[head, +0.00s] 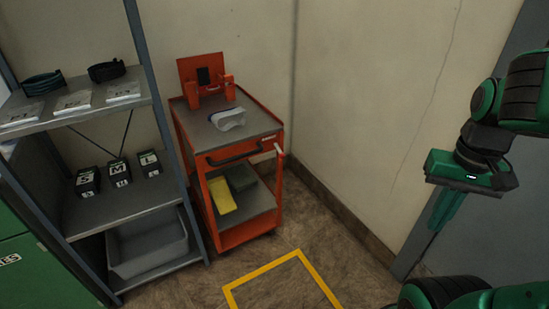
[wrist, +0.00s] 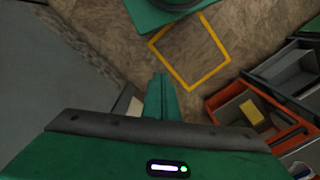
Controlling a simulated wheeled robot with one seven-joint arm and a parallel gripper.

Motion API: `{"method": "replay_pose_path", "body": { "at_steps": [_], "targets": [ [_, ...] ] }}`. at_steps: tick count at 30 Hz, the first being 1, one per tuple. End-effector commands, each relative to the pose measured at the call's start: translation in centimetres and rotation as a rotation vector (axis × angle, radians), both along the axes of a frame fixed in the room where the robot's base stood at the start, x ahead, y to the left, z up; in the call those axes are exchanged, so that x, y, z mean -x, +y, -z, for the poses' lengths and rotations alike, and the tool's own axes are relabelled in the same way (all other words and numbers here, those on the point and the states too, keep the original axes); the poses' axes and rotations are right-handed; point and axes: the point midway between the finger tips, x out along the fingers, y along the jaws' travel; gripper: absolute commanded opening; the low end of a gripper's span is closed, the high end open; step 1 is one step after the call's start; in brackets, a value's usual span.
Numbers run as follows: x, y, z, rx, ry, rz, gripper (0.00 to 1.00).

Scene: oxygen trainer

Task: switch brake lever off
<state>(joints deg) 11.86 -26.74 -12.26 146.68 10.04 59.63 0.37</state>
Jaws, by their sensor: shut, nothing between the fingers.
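An orange tool cart (head: 248,236) with a grey top stands against the back wall, right of the shelf. A small upright lever-like piece (head: 279,151) with a pale tip shows at its right front corner; I cannot tell for sure that it is the brake lever, or its setting. The cart also shows from above at the right of the wrist view (wrist: 222,100), partly cut off. My green gripper (head: 438,226) is shut and empty in the air, pointing down, well right of the cart and apart from it. Its closed fingers show in the wrist view (wrist: 160,85).
White goggles (head: 229,118) lie on the cart top, and a yellow item (head: 221,197) is on its lower shelf. A grey shelf (head: 128,213) with boxes and a bin (head: 150,262) stands at left. A yellow floor outline (head: 262,268) encloses bare floor before the cart.

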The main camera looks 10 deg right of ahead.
Motion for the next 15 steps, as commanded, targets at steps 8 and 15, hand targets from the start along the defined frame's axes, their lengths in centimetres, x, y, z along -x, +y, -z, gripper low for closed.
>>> {"method": "replay_pose_path", "body": {
  "at_steps": [8, 15],
  "targets": [
    [0.7, -0.1, -0.5, 0.003, -0.013, -0.014, 0.00],
    [-5.4, -1.6, 0.3, 0.050, -0.005, -0.158, 0.00]
  ]
}}
